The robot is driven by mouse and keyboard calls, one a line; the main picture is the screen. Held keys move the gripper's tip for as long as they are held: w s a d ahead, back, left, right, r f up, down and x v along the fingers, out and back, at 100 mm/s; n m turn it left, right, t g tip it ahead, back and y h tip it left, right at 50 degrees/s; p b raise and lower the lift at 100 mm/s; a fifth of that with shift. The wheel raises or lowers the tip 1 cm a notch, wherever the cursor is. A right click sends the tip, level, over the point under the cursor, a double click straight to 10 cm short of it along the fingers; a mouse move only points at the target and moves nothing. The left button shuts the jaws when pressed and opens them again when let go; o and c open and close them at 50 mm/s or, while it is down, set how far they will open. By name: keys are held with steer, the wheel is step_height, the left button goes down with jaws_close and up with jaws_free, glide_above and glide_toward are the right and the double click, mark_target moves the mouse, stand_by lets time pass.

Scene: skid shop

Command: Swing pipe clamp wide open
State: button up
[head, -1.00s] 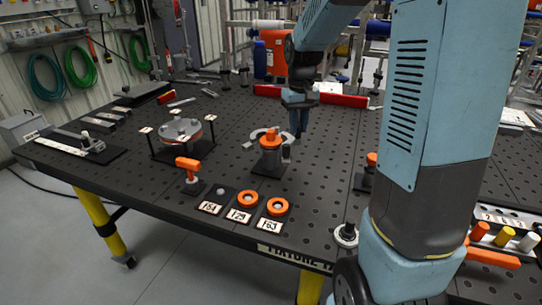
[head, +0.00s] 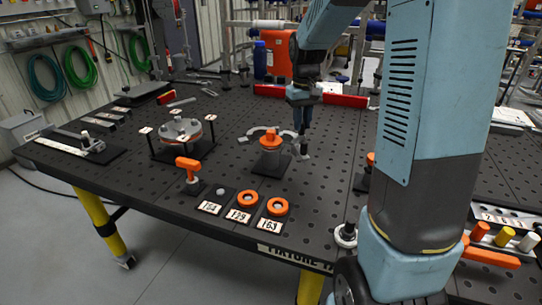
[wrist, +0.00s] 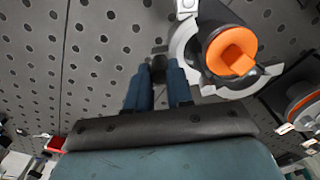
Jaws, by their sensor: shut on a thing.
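The grey pipe clamp (head: 302,149) stands around a dark pipe with an orange top (head: 270,138) on the table. In the head view its two curved halves are spread apart, one behind the pipe and the other out to its right. My gripper (head: 303,130) points down at the clamp's right side. In the wrist view its blue fingers (wrist: 158,78) are shut on a small dark part of the clamp, mostly hidden between them.
A round flanged fixture (head: 181,130) stands to the left. Another orange-topped piece (head: 370,160) is at the right, partly behind my arm. Bare perforated table (head: 225,150) surrounds the clamp.

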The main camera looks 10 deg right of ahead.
steer(key=shift+w+d, duration=0.3)
steer(key=shift+w, duration=0.05)
steer(key=shift+w+d, duration=0.3)
steer(key=shift+w, duration=0.75)
steer(key=o, duration=1.1)
steer(key=shift+r, duration=0.2)
